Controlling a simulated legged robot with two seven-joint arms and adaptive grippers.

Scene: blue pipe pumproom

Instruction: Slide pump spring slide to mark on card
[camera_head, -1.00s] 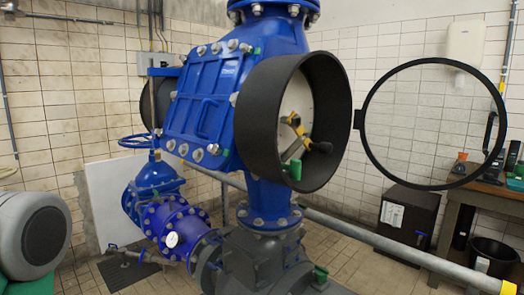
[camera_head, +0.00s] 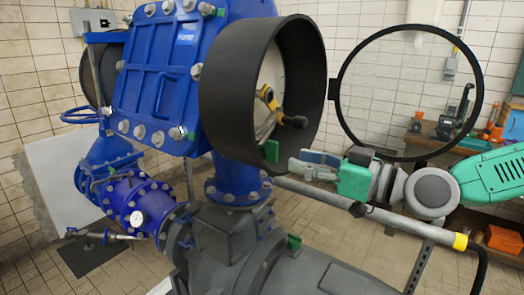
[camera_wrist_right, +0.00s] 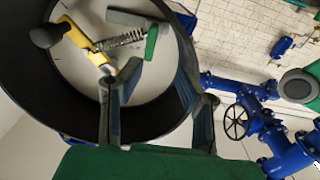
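The spring mechanism sits inside a black round housing (camera_head: 215,95) on the blue pump. Its yellow bracket (camera_head: 264,97), dark knob (camera_head: 297,121) and green end piece (camera_head: 271,151) stand before a pale disc (camera_head: 268,70). In the right wrist view, a coiled spring (camera_wrist_right: 120,40) lies between the yellow bracket and a green bar (camera_wrist_right: 151,42). My left gripper is not in view.
An open black ring cover (camera_head: 337,91) stands right of the housing, above my right arm. A grey pipe (camera_head: 315,193) with a yellow band runs below. A bench with tools stands behind at the right. Blue valves (camera_head: 138,205) are at lower left.

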